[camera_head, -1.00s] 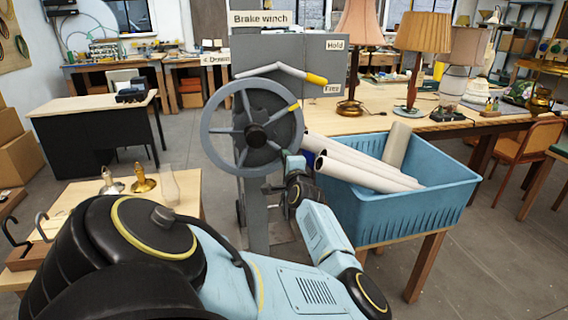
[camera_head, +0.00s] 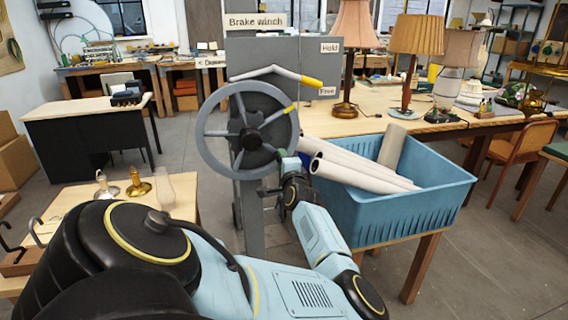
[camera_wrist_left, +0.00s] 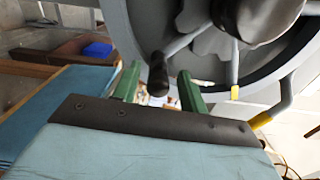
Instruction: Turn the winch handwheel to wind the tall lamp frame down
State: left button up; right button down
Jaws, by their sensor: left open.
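The winch handwheel (camera_head: 251,139) is a grey spoked wheel with a dark hub and a yellow mark on its upper right. It is mounted on the grey brake winch (camera_head: 285,55). In the head view my left gripper (camera_head: 287,160) is at the wheel's lower right rim, partly hidden by its own arm. In the left wrist view its two green fingers (camera_wrist_left: 159,87) are apart, with the wheel's dark handle knob (camera_wrist_left: 158,74) in the gap between them. The knob is not clamped. I cannot make out the tall lamp frame.
A brake lever with a yellow grip (camera_head: 312,82) points toward the Free label (camera_head: 328,92). A blue crate (camera_head: 420,208) with white tubes stands close on the right. Several lamps stand on the long table (camera_head: 375,122). A small table (camera_head: 72,200) is at left.

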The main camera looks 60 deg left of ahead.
pick_arm(q)
jog(key=b+v, duration=0.3)
jog(key=v, duration=0.8)
jog(key=shift+s+d, duration=0.2)
jog(key=shift+d, duration=0.15)
dwell(0.3)
